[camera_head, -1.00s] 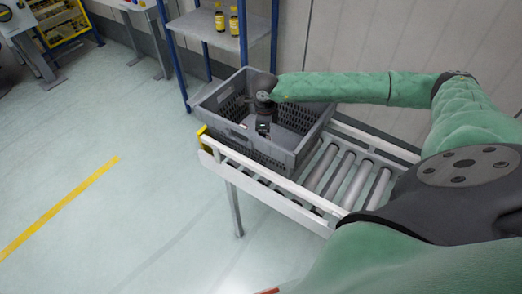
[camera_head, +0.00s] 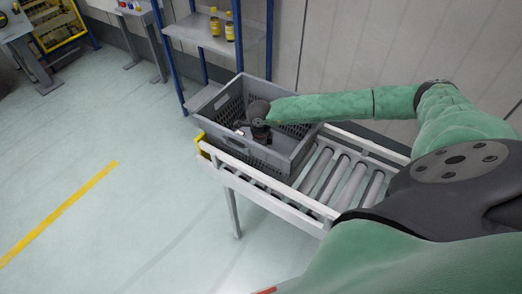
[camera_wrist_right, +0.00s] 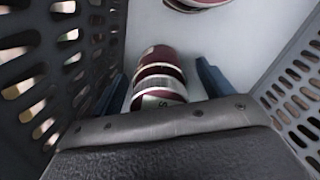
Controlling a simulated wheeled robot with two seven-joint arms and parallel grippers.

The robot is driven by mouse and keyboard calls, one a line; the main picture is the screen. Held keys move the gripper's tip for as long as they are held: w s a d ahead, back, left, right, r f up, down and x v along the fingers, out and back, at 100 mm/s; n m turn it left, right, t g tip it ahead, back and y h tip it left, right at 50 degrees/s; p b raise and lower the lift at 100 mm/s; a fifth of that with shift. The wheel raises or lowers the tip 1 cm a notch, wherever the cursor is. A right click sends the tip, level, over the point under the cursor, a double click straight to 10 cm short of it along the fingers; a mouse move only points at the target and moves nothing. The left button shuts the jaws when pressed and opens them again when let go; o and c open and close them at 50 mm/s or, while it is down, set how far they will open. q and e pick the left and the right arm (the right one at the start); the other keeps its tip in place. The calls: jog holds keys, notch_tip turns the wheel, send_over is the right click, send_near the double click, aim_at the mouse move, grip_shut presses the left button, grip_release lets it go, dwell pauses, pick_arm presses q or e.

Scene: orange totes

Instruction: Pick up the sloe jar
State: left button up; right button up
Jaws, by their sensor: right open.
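A dark red jar with pale bands and a letter S on its label (camera_wrist_right: 158,86) lies in the right wrist view, between the two blue fingers of my right gripper (camera_wrist_right: 163,84). The fingers are apart, with visible gaps to the jar on both sides. In the head view my right gripper (camera_head: 258,132) points down inside the grey crate (camera_head: 282,160); the jar is hidden there by the hand and crate wall. Part of another dark red jar (camera_wrist_right: 197,4) shows at the top of the wrist view. My left gripper is not in view.
The crate's slotted walls (camera_wrist_right: 292,95) rise on both sides of the hand. The crate stands on a roller conveyor (camera_head: 345,180) with white rails. A shelf (camera_head: 215,38) with two yellow-labelled bottles (camera_head: 229,26) stands behind. The floor at left is clear.

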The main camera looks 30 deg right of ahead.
jog(key=shift+f, duration=0.1)
jog(key=c, duration=1.3)
